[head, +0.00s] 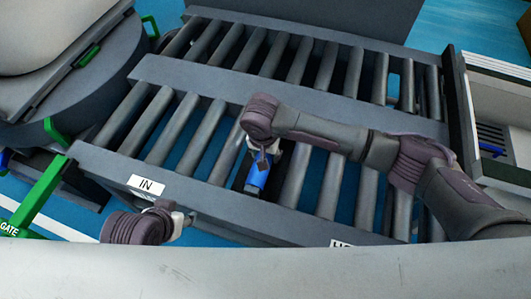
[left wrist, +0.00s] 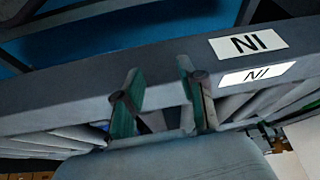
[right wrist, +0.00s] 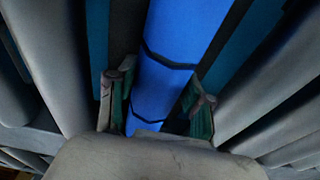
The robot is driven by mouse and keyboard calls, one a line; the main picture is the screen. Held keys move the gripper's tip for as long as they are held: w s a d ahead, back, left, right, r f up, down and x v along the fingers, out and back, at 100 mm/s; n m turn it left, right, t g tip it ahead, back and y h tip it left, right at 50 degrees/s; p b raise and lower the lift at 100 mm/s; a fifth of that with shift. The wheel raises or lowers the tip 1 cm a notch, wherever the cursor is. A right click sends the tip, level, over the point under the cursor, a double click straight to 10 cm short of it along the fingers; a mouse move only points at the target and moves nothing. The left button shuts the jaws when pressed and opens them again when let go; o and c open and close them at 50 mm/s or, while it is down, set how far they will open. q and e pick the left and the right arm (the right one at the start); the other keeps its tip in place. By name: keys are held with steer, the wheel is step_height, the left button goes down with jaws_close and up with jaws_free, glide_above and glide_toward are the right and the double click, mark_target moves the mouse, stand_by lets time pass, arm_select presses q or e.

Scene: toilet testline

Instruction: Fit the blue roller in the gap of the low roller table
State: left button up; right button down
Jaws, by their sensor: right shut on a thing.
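The blue roller (head: 258,178) is in the near row of the grey roller table (head: 215,200), among the grey rollers and roughly in line with them. My right gripper (head: 264,156) is over it, shut on it. In the right wrist view the blue roller (right wrist: 180,50) runs between the two fingers (right wrist: 158,92), with dark bands across it. Its far end and seating at the rails are hidden. My left gripper (head: 186,220) is near the front rail by the IN label; in the left wrist view its fingers (left wrist: 158,80) are apart with nothing between them.
A second row of grey rollers (head: 270,52) lies behind a grey rail. A round grey unit (head: 90,90) with green handles stands at the left, with a green GATE bar (head: 35,200) below. A pale bin (head: 490,100) stands at the right. My right arm crosses the near rollers.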

arm_select(q)
steer(key=shift+s, duration=0.15)
arm_select(e)
steer(key=shift+c, duration=2.3)
jaws_free()
